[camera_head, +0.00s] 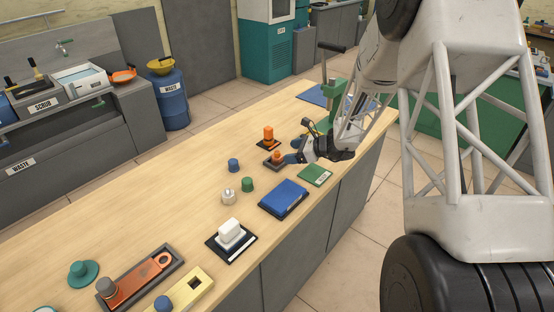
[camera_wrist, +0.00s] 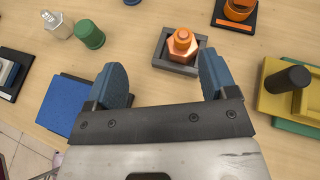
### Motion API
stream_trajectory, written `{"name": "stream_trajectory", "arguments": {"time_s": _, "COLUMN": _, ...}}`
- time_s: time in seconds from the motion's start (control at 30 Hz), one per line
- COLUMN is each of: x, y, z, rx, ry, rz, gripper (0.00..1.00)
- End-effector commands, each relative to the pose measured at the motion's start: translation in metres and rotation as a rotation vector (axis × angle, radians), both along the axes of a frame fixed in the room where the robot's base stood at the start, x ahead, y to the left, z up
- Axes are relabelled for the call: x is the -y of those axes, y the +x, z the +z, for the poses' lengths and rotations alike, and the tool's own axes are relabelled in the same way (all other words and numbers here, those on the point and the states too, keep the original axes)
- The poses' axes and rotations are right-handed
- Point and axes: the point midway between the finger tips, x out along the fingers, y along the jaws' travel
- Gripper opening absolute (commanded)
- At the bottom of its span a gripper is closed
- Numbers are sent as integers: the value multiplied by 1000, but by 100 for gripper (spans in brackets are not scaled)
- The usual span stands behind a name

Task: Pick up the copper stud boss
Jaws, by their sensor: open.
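The copper stud boss (camera_wrist: 182,44) is an orange, six-sided piece with a round stud on top. It sits upright in a square grey tray (camera_wrist: 161,62) on the wooden bench. In the head view the boss (camera_head: 277,156) stands just left of my gripper (camera_head: 291,158), partly crowded by its fingers. My gripper (camera_wrist: 162,72) is open and empty, its two blue fingers apart. In the wrist view the boss lies ahead of the fingertips, between their lines but nearer the right finger. I see no contact.
A taller orange piece (camera_head: 268,134) stands on a black pad just behind. A yellow block with a black knob (camera_wrist: 290,78) is right in the wrist view. A green cylinder (camera_head: 247,184), a white-grey piece (camera_head: 228,197) and a blue block (camera_head: 283,196) stand nearby.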

Motion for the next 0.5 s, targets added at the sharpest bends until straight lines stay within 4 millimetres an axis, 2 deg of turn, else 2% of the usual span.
{"name": "stream_trajectory", "arguments": {"time_s": 0.1, "x": 5, "y": 13, "z": -17, "rx": -28, "ry": 38, "rz": -50, "gripper": 78}}
{"name": "stream_trajectory", "arguments": {"time_s": 0.2, "x": 7, "y": 19, "z": -24, "rx": -40, "ry": 55, "rz": -74, "gripper": 78}}
{"name": "stream_trajectory", "arguments": {"time_s": 0.5, "x": 8, "y": 21, "z": -27, "rx": -46, "ry": 64, "rz": -85, "gripper": 78}}
